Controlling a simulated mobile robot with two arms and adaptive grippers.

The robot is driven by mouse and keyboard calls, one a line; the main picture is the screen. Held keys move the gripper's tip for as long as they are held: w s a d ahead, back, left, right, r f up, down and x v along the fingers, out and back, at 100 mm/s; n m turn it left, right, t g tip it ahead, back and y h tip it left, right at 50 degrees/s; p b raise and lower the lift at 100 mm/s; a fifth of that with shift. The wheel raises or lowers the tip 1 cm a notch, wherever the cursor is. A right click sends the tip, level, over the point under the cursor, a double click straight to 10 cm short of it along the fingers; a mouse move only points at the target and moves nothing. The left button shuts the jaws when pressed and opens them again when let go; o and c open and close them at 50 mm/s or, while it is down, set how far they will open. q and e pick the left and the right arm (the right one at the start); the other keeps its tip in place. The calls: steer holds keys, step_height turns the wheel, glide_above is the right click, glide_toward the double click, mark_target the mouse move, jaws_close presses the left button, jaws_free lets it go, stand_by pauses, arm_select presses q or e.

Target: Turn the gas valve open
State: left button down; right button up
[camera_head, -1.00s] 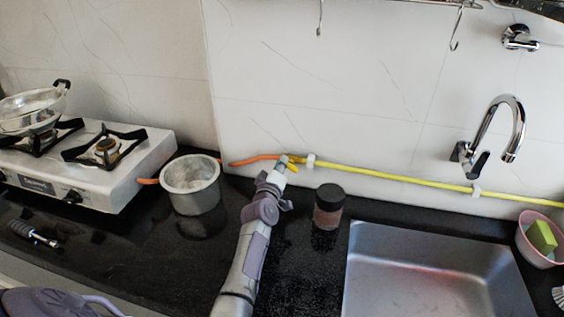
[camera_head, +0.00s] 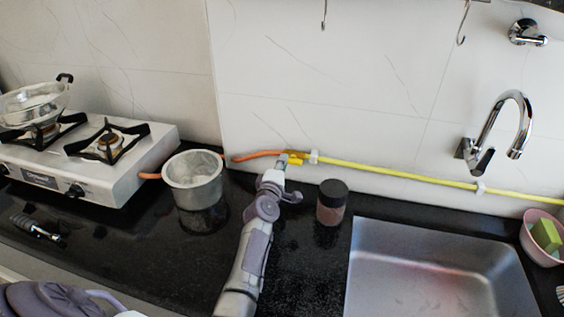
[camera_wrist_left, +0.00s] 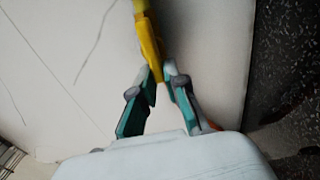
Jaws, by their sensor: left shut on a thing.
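The yellow gas valve (camera_head: 294,157) sits on the wall, where the orange hose (camera_head: 258,156) meets the yellow pipe (camera_head: 400,175). Its handle appears to lie roughly along the pipe. My left gripper (camera_head: 283,160) reaches up to the wall at the valve. In the left wrist view, the two teal-padded fingers (camera_wrist_left: 160,74) are closed around the yellow handle (camera_wrist_left: 148,45). The fingers partly hide the handle's end. My right gripper is out of view.
A metal pot (camera_head: 193,180) stands left of my left arm, and a dark-lidded jar (camera_head: 332,203) stands close on its right. The gas stove (camera_head: 120,178) is at the left. The sink (camera_head: 430,270) is at the right.

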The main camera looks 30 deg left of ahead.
arm_select(q)
steer(key=shift+w+d+r, duration=0.15)
steer(key=shift+d+r, duration=0.05)
steer(key=shift+r, duration=0.1)
